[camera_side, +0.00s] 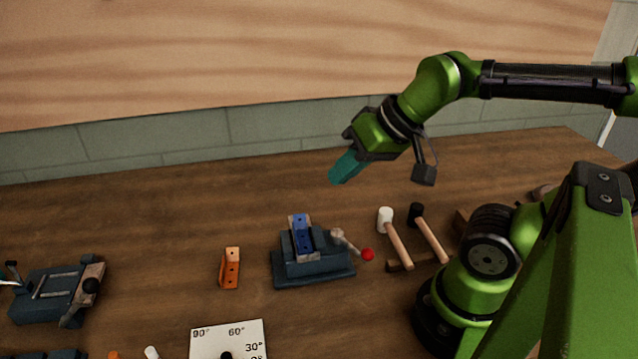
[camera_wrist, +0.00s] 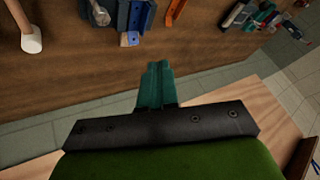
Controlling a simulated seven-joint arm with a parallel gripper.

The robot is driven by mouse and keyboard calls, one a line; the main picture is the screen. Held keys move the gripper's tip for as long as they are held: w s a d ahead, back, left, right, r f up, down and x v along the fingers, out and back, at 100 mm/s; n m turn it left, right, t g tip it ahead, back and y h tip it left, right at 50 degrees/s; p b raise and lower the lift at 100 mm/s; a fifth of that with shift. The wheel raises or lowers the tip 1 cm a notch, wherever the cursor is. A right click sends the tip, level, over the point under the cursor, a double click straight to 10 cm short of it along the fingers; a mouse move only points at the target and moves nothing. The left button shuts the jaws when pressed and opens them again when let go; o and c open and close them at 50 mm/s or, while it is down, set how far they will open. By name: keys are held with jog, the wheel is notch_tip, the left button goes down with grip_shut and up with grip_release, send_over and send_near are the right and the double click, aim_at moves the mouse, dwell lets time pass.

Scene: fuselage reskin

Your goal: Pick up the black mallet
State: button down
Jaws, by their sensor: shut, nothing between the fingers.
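The black mallet (camera_side: 416,213) lies on the wooden table in the side view, black head toward the back and wooden handle running down to the right. A white mallet (camera_side: 386,217) lies just to its left, and its white head shows at the upper left of the wrist view (camera_wrist: 31,42). My gripper (camera_side: 341,172) is in the air, up and to the left of the black mallet and well apart from it. Its teal fingers (camera_wrist: 153,74) are closed together with nothing between them. I cannot make out the black mallet in the wrist view.
A dark vise (camera_side: 312,270) with a blue bracket (camera_side: 301,235) stands left of the mallets. An orange bracket (camera_side: 230,268), a white angle card (camera_side: 228,338) and another vise (camera_side: 50,295) lie further left. My arm's base is close to the right of the mallets.

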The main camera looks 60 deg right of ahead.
dwell(0.4)
jog(key=c, duration=1)
grip_release()
jog(key=shift+o, duration=0.2)
jog(key=m+g+h, duration=0.4)
jog(key=m+g, duration=0.1)
jog(key=g, duration=0.4)
send_near(421, 220)
jog(key=x, duration=0.9)
jog(key=shift+s+f, duration=0.1)
jog(key=shift+f, duration=0.15)
